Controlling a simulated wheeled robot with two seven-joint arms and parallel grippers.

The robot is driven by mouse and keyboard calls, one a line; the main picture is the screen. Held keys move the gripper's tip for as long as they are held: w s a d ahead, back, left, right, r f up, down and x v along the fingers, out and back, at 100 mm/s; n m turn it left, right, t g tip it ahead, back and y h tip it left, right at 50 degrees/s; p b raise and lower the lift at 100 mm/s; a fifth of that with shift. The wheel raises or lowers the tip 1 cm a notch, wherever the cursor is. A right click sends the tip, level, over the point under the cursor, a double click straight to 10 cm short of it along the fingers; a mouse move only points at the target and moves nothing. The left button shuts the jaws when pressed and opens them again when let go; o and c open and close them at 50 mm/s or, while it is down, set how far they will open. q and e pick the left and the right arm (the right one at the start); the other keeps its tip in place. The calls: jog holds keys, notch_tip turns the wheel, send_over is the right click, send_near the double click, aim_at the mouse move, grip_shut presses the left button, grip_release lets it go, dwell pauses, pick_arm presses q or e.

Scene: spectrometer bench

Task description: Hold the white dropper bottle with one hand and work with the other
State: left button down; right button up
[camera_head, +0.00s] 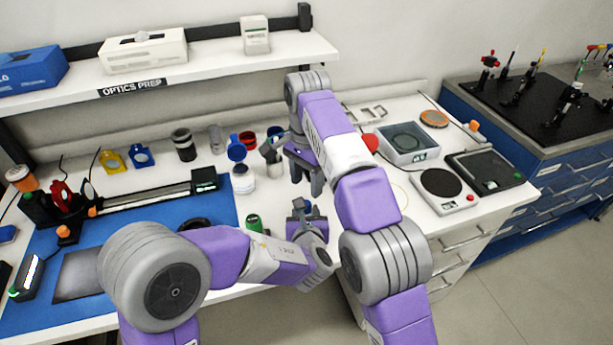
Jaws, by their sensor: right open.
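A small white round container (243,180) stands upright on the white bench, left of my grippers, with a blue round piece (237,149) just behind it. I cannot tell whether it is the white dropper bottle; no dropper tip shows clearly. My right gripper (307,181) hangs over the bench to the right of it, fingers pointing down, open and with nothing seen between them. My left gripper (300,210) is close below it in the picture, near the bench's front. Its fingers are small and partly hidden by its wrist, so its hold is unclear.
A green can (254,222) stands by the blue mat (100,270). A rail with a black box (204,180) lies at left. A grey metal piece (271,152) stands behind the container. A tray (408,142) and a round-plate device (441,188) are at right. A shelf (200,65) overhangs the back.

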pick_arm(q)
jog(key=shift+f, duration=0.2)
pick_arm(e)
jog(key=shift+r, duration=0.35)
pick_arm(q)
jog(key=shift+s, duration=0.1)
jog(key=c, duration=0.6)
grip_release()
jog(key=shift+d+r, duration=0.1)
jog(key=shift+o, duration=0.2)
jog(key=p+v, duration=0.1)
jog(key=v, duration=0.5)
jog(key=shift+s+r, duration=0.15)
jog(key=shift+r, duration=0.1)
pick_arm(e)
jog(key=shift+r, duration=0.65)
pick_arm(q)
jog(key=shift+s+r, duration=0.1)
jog(key=shift+s, duration=0.4)
